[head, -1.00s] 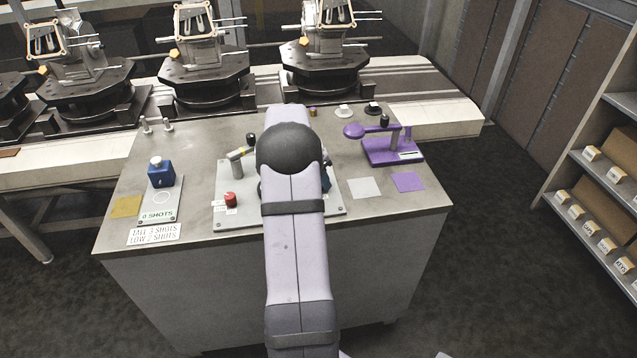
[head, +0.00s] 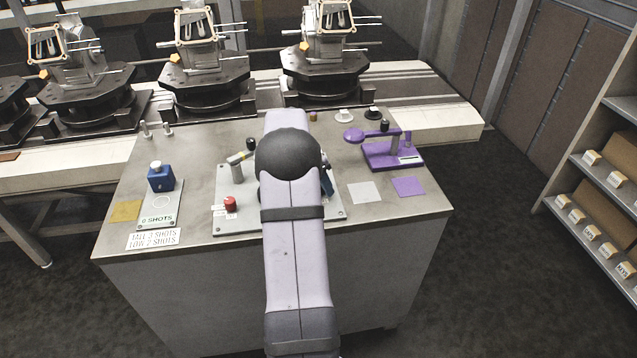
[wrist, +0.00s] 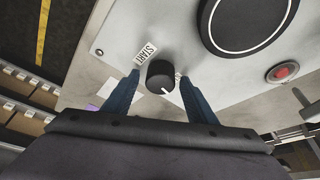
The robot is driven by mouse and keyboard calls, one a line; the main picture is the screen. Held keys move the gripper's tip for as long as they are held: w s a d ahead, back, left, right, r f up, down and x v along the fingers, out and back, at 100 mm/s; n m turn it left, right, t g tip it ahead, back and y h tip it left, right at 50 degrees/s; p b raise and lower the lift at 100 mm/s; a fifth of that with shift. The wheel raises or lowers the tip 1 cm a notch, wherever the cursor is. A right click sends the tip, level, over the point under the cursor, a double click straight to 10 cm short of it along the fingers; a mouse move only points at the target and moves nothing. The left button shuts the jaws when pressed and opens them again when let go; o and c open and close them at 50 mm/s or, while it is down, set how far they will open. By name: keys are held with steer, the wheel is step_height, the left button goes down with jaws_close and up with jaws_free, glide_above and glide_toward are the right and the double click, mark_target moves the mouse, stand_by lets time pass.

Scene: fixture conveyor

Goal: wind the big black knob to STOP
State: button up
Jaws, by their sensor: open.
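The black knob (wrist: 160,75) shows in the wrist view with a white pointer line on its face, which points down and slightly right. A START label (wrist: 146,52) lies up and left of it. A second label at its right is mostly hidden by a finger, so I cannot read it. My gripper (wrist: 159,83) is open, with one blue finger on each side of the knob; gaps show between the fingers and the knob. In the head view my arm hides the knob, and only a bit of blue finger shows.
A large black disc (wrist: 245,20) and a red button (wrist: 282,72) sit on the same pale panel. Fixtures on the conveyor (head: 455,118) stand behind.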

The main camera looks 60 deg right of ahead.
steer(key=b+v, duration=0.1)
steer(key=v, duration=0.6)
stand_by(0.3)
steer(key=w+a+n+t+y+p, duration=0.15)
steer(key=a+n, duration=0.35)
steer(key=a, duration=0.7)
steer(key=w+a+n+y, duration=0.1)
steer(key=w+a+n, duration=0.25)
steer(key=a, duration=0.85)
steer(key=s+a+f+n+y+p, duration=0.1)
steer(key=s+a+n, duration=0.5)
steer(key=a, duration=0.4)
steer(key=s+a+f+n+y+p, duration=0.1)
steer(key=s+a+f+n, duration=0.1)
steer(key=s+a+n, duration=0.3)
steer(key=s+a, duration=0.4)
steer(key=a, duration=0.2)
steer(key=shift+a+f+n+g, duration=0.2)
steer(key=shift+f+n+g, duration=0.1)
steer(key=shift+n+g, duration=0.05)
